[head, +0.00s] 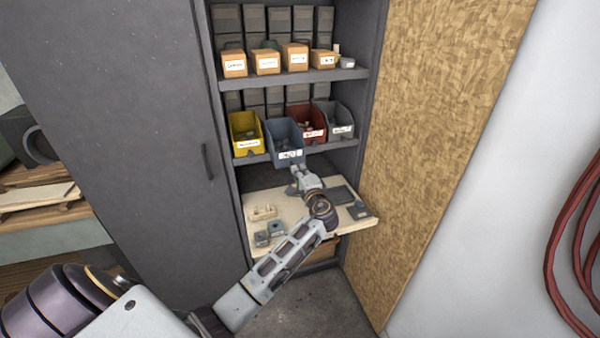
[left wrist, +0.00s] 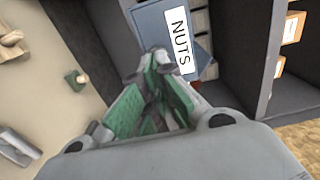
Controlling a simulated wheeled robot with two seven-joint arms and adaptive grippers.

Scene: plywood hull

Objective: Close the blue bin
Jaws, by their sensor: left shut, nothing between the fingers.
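The blue bin (head: 285,138) stands on the middle shelf between a yellow bin and a red bin. It juts out past the shelf edge farther than its neighbours. Its front bears a white label, which reads NUTS in the left wrist view (left wrist: 180,38). My left gripper (head: 297,170) is shut and empty just below and in front of the blue bin. In the left wrist view the fingertips (left wrist: 157,58) are close to the bin's front beside the label; I cannot tell whether they touch it. My right gripper is not in view.
The yellow bin (head: 245,133), red bin (head: 311,122) and grey bin (head: 340,120) share the shelf (head: 345,144). A pull-out wooden board (head: 290,218) with small parts lies below my left arm. A cabinet door (head: 130,120) is at left, a chipboard panel (head: 440,120) at right.

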